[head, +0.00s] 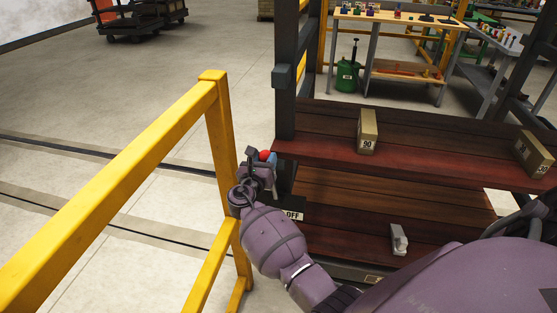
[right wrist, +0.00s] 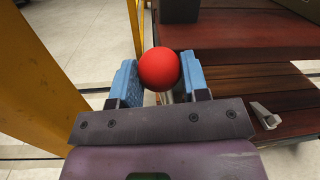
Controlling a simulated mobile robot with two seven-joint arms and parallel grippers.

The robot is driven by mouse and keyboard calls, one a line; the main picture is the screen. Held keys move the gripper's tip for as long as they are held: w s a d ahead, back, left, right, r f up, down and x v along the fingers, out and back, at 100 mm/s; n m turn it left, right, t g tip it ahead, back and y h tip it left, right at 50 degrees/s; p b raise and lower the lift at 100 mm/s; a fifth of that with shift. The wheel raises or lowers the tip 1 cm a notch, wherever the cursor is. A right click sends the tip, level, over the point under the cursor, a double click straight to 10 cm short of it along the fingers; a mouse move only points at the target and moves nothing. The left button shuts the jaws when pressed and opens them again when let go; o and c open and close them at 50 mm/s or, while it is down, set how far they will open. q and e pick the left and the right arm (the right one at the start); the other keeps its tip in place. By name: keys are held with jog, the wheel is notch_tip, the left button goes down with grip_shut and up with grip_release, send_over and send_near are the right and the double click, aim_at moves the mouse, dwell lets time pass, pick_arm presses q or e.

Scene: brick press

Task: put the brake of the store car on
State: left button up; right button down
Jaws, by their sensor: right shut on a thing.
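The store car (head: 330,185) is a rack with dark red wooden decks and dark posts. A red ball knob (head: 265,155) sits at its left front post; in the right wrist view the red knob (right wrist: 159,69) stands on a metal stem. My right gripper (head: 262,165) is shut on the brake lever, its blue fingers on both sides of the stem below the knob (right wrist: 155,90). A sign reading "OFF" (head: 294,215) is partly hidden behind my right arm. My left gripper is not in view.
A yellow rail (head: 110,185) stands close on the left of my right gripper. Cardboard boxes (head: 367,132) (head: 535,153) stand on the upper deck. A small grey part (head: 399,240) lies on the lower deck. Open floor with rails lies to the left.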

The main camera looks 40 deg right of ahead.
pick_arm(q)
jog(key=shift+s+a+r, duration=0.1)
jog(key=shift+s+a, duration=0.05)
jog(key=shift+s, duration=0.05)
pick_arm(e)
jog(key=shift+w+a+f+n, duration=0.3)
jog(key=shift+w+a+n, duration=0.35)
jog(key=shift+w, duration=0.1)
jog(key=shift+w+a+f+n, duration=0.3)
jog(key=shift+w+a+n, duration=0.25)
jog(key=shift+w+n, duration=0.15)
jog(key=c, duration=1)
grip_release()
jog(key=o, duration=0.4)
jog(key=shift+w+a, duration=0.1)
jog(key=shift+w, duration=0.05)
pick_arm(q)
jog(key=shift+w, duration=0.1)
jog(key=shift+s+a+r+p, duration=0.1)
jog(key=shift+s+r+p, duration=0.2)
jog(key=shift+p, duration=0.35)
pick_arm(e)
jog(key=shift+v, duration=5.45)
